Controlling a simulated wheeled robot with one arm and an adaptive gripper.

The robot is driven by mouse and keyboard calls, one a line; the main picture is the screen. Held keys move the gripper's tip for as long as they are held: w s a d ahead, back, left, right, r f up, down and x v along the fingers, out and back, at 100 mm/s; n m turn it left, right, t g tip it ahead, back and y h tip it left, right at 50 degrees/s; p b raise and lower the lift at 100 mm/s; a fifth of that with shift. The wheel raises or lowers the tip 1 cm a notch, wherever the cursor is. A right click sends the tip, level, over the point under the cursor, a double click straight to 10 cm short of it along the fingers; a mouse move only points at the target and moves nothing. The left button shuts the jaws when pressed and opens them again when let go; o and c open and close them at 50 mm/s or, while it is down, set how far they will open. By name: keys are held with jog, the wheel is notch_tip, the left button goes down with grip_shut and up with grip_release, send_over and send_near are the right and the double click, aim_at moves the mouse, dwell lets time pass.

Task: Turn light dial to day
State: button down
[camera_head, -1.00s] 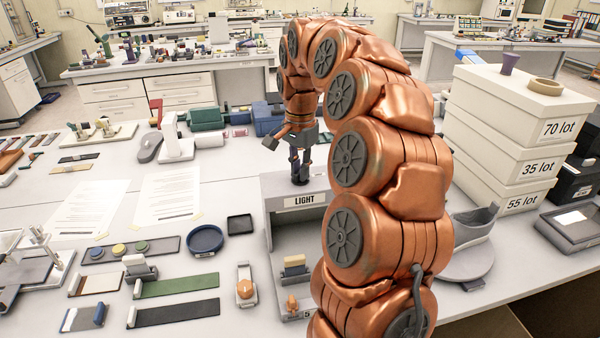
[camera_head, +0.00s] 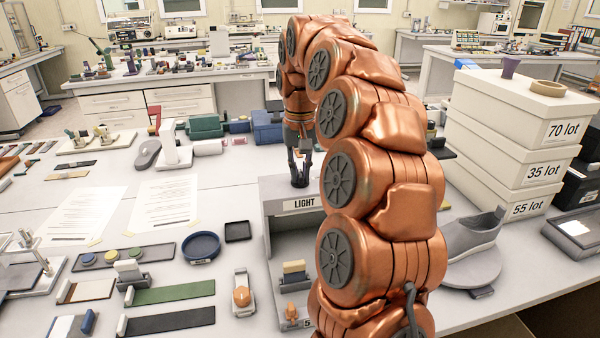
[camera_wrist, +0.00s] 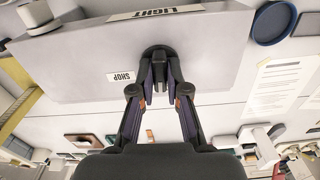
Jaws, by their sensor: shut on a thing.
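The light box (camera_head: 274,190) stands on the table in the middle of the head view, with a LIGHT label (camera_head: 303,204) on its front edge. The dark round light dial (camera_head: 300,183) sits on top of the box. My gripper (camera_head: 300,172) points down and is shut on the dial from above. In the wrist view the fingertips of my gripper (camera_wrist: 160,80) close around the dial (camera_wrist: 157,52). A SHOP label (camera_wrist: 121,77) lies on the box top beside the dial. The fingers partly cover the dial, and I cannot see a DAY label.
My arm arches over the right of the box and hides part of it. White lot boxes (camera_head: 515,140) are stacked on the right, with a grey shoe (camera_head: 470,235) before them. A blue round dish (camera_head: 201,246) and paper sheets (camera_head: 165,200) lie to the left.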

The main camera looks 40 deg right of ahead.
jog(key=shift+n, duration=0.5)
jog(key=c, duration=1.2)
grip_release()
jog(key=shift+o, duration=0.2)
